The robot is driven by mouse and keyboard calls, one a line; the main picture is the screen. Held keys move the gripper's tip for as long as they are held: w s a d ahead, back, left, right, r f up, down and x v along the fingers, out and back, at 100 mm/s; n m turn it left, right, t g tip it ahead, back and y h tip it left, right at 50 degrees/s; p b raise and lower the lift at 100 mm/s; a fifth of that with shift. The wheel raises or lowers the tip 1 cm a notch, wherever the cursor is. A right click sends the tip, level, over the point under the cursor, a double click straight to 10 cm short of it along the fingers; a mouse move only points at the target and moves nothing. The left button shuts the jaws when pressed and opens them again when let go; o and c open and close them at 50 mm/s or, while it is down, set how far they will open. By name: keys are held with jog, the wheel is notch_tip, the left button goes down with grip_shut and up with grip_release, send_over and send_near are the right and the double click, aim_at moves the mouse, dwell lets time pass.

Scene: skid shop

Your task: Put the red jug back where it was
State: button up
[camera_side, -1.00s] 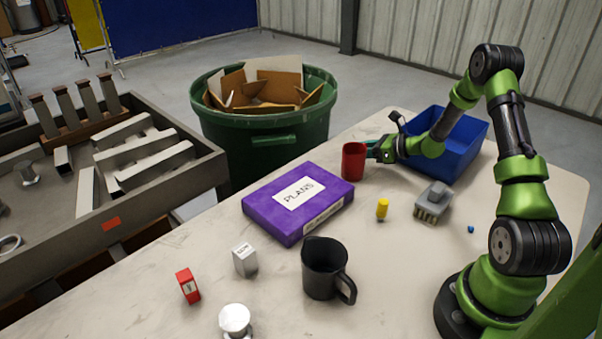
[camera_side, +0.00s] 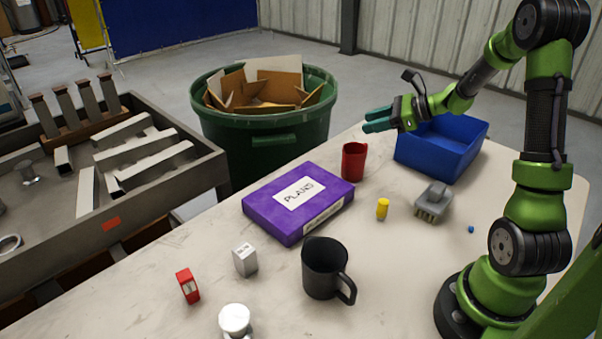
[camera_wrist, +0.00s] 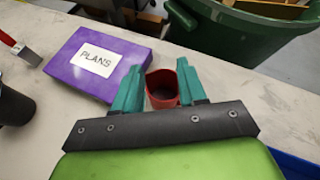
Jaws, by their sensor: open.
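The red jug (camera_side: 353,162) stands upright on the table, just behind the right end of the purple PLANS box and left of the blue bin. In the wrist view the jug (camera_wrist: 162,88) shows its open top beyond and between my fingers. My gripper (camera_side: 366,121) is open and empty, raised above and slightly right of the jug, clear of it. Its teal fingers (camera_wrist: 160,85) are spread apart in the wrist view.
The purple box (camera_side: 262,207) lies beside the jug. The blue bin (camera_side: 450,160) is to its right. A yellow piece (camera_side: 382,209), grey brush (camera_side: 434,203) and black mug (camera_side: 322,272) stand nearer. The green barrel (camera_side: 262,152) is beyond the table edge.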

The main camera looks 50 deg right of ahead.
jog(key=s+a+r+n+g, duration=0.1)
jog(key=a+r+n, duration=0.1)
jog(key=a+n, duration=0.15)
jog(key=s+a+r+n+g+y, duration=0.1)
jog(key=a+n, duration=0.1)
jog(key=a, duration=0.3)
jog(key=s+a+r+n+g, duration=0.1)
jog(key=a+r+n, duration=0.1)
jog(key=a+n, duration=0.15)
jog(key=s+a+r+n+h, duration=0.1)
jog(key=s+a+n+h, duration=0.1)
jog(key=s+a+n, duration=0.4)
jog(key=s+a+r+n+g+h, duration=0.1)
jog(key=s+a+r+n+h, duration=0.1)
jog(key=s+a+n, duration=0.4)
jog(key=s+n, duration=0.2)
jog(key=n, duration=0.2)
jog(key=shift+r, duration=0.25)
